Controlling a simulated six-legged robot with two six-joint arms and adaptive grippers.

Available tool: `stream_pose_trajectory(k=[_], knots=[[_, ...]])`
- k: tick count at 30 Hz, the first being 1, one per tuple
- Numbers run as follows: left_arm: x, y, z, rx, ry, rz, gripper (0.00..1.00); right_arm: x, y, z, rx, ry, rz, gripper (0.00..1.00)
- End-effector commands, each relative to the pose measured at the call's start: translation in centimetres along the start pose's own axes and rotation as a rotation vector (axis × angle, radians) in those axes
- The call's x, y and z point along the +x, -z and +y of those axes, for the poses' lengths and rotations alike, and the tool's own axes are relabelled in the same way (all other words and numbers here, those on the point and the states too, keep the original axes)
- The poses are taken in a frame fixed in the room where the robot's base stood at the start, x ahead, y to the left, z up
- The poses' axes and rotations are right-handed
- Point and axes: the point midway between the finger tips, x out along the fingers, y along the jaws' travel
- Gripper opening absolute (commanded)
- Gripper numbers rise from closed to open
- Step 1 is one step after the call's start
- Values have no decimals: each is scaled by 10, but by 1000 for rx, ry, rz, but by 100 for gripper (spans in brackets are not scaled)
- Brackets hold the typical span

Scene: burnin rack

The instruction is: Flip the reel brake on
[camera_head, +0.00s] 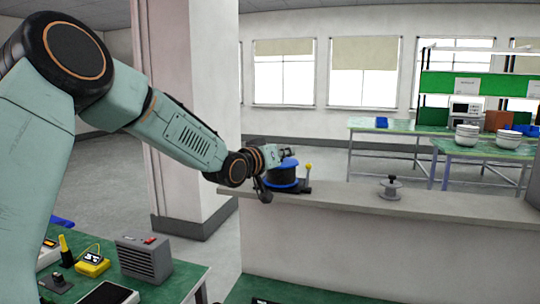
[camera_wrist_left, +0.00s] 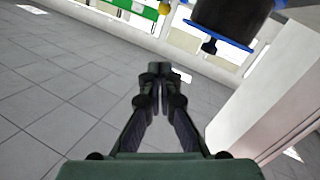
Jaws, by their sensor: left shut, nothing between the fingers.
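The reel (camera_head: 283,179), a dark drum with blue flanges, stands upright on the ledge of a low wall in the head view. A short lever with a yellow knob (camera_head: 308,167) rises at its right side; I take this for the brake. My left gripper (camera_head: 288,153) is above and just behind the reel, its fingers small and partly unclear. In the left wrist view the left gripper (camera_wrist_left: 163,72) is shut and empty. The reel (camera_wrist_left: 232,22) shows at the top right and the yellow knob (camera_wrist_left: 164,8) at the top edge, both apart from the fingertips. My right gripper is not in view.
A grey spool (camera_head: 390,187) stands further right on the ledge (camera_head: 440,205). A pale pillar (camera_head: 190,100) rises behind my left arm. A green bench with a grey box (camera_head: 144,259) and tools is at lower left. Tables with bowls (camera_head: 467,134) stand at the back right.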

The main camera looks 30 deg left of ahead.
Motion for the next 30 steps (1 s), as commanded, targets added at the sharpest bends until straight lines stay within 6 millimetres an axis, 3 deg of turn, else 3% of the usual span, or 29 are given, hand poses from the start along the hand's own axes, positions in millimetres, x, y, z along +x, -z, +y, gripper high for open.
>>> stream_pose_trajectory(k=[12, 30], knots=[[-53, 7, 3, -4, -1, 4, 0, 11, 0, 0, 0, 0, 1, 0], [-62, 8, 3, 0, -2, 1, 0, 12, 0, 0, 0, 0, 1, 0]])
